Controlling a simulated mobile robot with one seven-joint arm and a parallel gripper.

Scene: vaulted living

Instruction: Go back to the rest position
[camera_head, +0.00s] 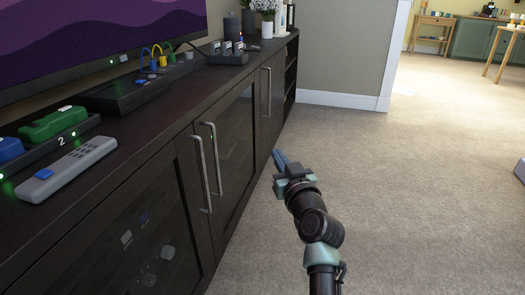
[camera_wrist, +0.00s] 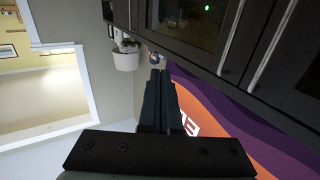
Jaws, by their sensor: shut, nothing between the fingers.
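My gripper (camera_head: 281,160) is shut and empty in the head view. It is held out over the carpet, in front of the dark cabinet's doors, with blue-grey fingers pointing away from me. Whether its tips touch the cabinet front cannot be told. In the wrist view my gripper's fingers (camera_wrist: 158,75) lie side by side with nothing between them.
A long dark cabinet (camera_head: 235,140) with metal handles runs along the left. On it are a grey remote (camera_head: 68,170), a green controller (camera_head: 53,123), a black box (camera_head: 125,95) and a television (camera_head: 90,40). Carpet (camera_head: 430,170) to the right is mostly clear.

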